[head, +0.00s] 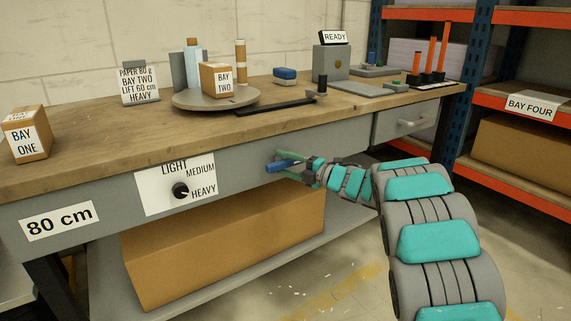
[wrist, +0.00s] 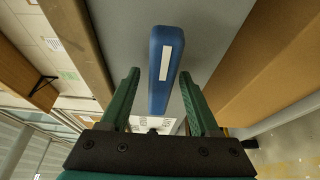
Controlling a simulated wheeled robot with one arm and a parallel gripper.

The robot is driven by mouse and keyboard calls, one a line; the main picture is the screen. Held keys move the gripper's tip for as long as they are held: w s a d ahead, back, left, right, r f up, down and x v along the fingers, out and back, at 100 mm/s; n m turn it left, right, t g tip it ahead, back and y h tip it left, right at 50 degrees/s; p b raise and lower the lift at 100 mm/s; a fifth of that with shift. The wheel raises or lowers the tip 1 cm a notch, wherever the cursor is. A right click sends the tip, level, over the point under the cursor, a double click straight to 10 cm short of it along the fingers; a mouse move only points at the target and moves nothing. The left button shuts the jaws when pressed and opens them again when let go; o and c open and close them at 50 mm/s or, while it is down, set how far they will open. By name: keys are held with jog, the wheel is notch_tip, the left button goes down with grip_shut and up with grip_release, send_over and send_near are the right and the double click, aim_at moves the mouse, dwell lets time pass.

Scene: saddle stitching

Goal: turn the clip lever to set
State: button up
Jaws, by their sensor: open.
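A blue lever with a white stripe, which I take for the clip lever (wrist: 163,62), stands out from the grey front of the bench. In the head view the lever (head: 279,166) is partly hidden by my fingers. My gripper (head: 284,168) is open at the bench front, with its green fingers on either side of the lever. In the wrist view my gripper (wrist: 160,80) has a gap between each fingertip and the lever, and the lever looks slightly tilted. I see no set mark by the lever.
A dial (head: 180,190) marked light, medium and heavy sits left of the lever. A large cardboard box (head: 225,245) stands on the lower shelf below. The bench top (head: 130,127) above holds a turntable (head: 185,101) and a grey unit with a READY sign (head: 333,63). A drawer (head: 405,122) is to the right.

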jog(key=shift+c, duration=0.4)
grip_shut()
